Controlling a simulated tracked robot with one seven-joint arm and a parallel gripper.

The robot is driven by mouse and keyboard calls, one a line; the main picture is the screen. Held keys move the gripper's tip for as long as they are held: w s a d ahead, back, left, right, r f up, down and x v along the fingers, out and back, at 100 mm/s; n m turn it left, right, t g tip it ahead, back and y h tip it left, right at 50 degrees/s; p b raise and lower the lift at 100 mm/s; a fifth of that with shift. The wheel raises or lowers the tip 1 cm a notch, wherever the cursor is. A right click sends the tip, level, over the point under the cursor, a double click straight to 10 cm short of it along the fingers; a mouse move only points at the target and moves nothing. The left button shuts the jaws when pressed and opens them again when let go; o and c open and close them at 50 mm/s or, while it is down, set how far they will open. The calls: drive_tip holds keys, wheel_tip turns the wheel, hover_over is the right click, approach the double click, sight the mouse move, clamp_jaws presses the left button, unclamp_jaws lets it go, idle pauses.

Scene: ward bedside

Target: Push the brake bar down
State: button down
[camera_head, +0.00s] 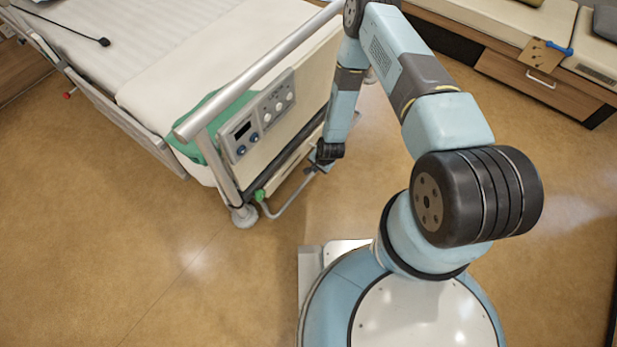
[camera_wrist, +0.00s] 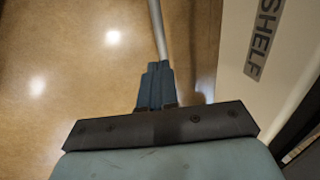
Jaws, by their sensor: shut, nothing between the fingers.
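The brake bar (camera_head: 289,203) is a thin grey metal bar low at the foot end of the bed, with a green pedal (camera_head: 260,195) at its left end. In the wrist view the bar (camera_wrist: 158,32) runs from the top edge down to my fingertips. My gripper (camera_head: 314,168) is low beside the bed end, at the bar's right part. In the wrist view my gripper (camera_wrist: 156,68) is shut, its two dark blue fingers together with nothing between them. The fingertips overlap the bar in the picture; I cannot tell whether they touch it. They hide part of it.
The bed (camera_head: 215,40) has a grey foot rail (camera_head: 255,72), a control panel (camera_head: 262,113) and a caster (camera_head: 244,215) near the bar. A panel labelled SHELF (camera_wrist: 264,38) stands close on the right in the wrist view. A drawer cabinet (camera_head: 540,84) is at back right. Floor left is clear.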

sight(307, 180)
drive_tip(key=shift+f, duration=0.15)
drive_tip(key=x, duration=1.3)
drive_tip(key=shift+w+f, duration=0.1)
drive_tip(key=shift+f, duration=0.3)
